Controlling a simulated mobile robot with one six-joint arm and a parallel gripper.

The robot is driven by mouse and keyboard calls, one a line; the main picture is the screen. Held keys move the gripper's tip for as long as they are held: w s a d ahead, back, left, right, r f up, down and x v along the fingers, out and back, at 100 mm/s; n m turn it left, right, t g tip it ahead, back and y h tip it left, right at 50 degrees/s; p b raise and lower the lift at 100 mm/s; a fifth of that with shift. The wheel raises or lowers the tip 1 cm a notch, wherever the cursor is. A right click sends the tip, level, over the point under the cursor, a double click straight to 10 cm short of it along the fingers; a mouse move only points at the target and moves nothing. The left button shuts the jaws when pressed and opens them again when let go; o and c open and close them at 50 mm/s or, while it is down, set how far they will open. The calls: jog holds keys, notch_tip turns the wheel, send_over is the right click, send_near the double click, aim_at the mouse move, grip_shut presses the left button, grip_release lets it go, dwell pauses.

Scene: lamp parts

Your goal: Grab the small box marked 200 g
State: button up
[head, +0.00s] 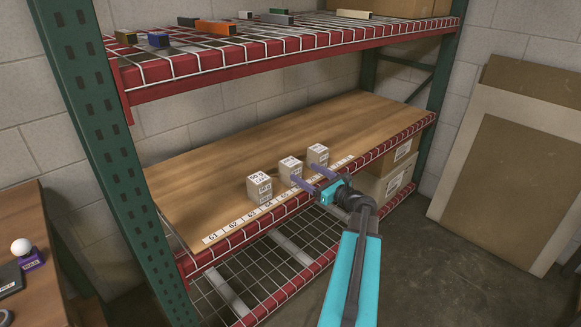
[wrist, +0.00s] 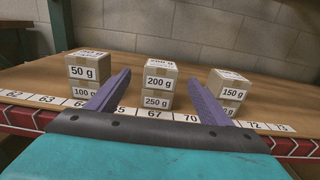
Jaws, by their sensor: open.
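The small box marked 200 g (wrist: 158,79) sits on top of a box marked 250 g (wrist: 157,101), in the middle stack of three on the wooden shelf. In the head view this middle stack shows (head: 290,166), partly behind a finger. My gripper (head: 311,177) is open and empty at the shelf's front edge. In the wrist view its purple fingers (wrist: 158,80) point toward the middle stack, one to each side of it in the picture, with the box between them but farther off. I see no contact.
The left stack has a 50 g box (wrist: 88,67) on a 100 g box (wrist: 84,92). The right stack has a 150 g box (wrist: 230,86) above one partly hidden by a finger. A number strip (wrist: 154,114) runs along the front edge. A loaded upper shelf (head: 200,62) hangs above.

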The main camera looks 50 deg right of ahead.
aim_at(285, 159)
jog(key=shift+s+d, duration=0.1)
jog(key=shift+d, duration=0.05)
jog(key=shift+w, duration=0.45)
jog(key=w, duration=0.6)
jog(key=shift+w+d, duration=0.25)
jog(key=shift+d, duration=0.05)
jog(key=shift+w, duration=0.45)
jog(key=shift+w+r+p, duration=0.1)
jog(key=shift+w+p, duration=0.2)
jog(key=shift+w, duration=2.3)
jog(key=c, duration=1.2)
